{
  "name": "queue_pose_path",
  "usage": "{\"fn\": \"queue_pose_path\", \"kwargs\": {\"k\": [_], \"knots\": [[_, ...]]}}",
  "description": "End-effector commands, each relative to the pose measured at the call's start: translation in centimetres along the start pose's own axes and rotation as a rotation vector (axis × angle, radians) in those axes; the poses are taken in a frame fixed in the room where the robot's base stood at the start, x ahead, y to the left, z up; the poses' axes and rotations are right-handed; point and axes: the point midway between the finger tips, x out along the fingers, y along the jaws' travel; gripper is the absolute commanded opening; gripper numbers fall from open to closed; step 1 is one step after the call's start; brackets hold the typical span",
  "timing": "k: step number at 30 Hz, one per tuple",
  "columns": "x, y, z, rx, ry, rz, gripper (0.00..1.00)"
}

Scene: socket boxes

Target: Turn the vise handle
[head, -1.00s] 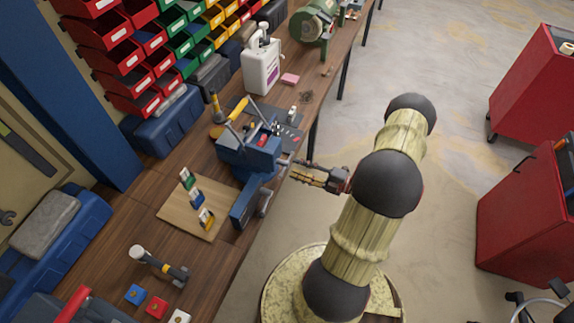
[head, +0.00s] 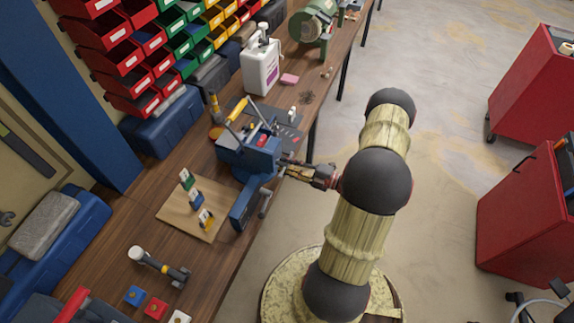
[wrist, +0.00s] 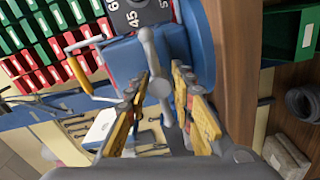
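The blue vise (head: 262,160) stands at the bench edge. Its grey metal handle (wrist: 148,48) shows in the wrist view as a bar with a round hub, in front of the blue body. My gripper (head: 286,166) reaches the vise from the right. In the wrist view my gripper (wrist: 160,82) has its yellow and black fingers apart, one on each side of the bar and hub. A gap shows on both sides, and I cannot tell if either finger touches. The fingers hide the handle's contact area in the head view.
A white jug (head: 261,68) stands behind the vise. Red cabinets (head: 520,212) stand at the right, with clear floor between them and my arm.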

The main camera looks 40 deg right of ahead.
Motion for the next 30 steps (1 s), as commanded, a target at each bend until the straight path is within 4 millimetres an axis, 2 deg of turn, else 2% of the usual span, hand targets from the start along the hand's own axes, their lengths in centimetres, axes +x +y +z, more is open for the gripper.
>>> {"fn": "queue_pose_path", "kwargs": {"k": [12,23,30], "knots": [[-0.01,-0.06,-0.02,0.001,0.000,-0.001,0.00],[-0.01,-0.12,-0.03,-0.027,0.000,-0.002,0.00],[-0.02,-0.17,-0.03,-0.151,0.000,-0.002,0.00]]}}
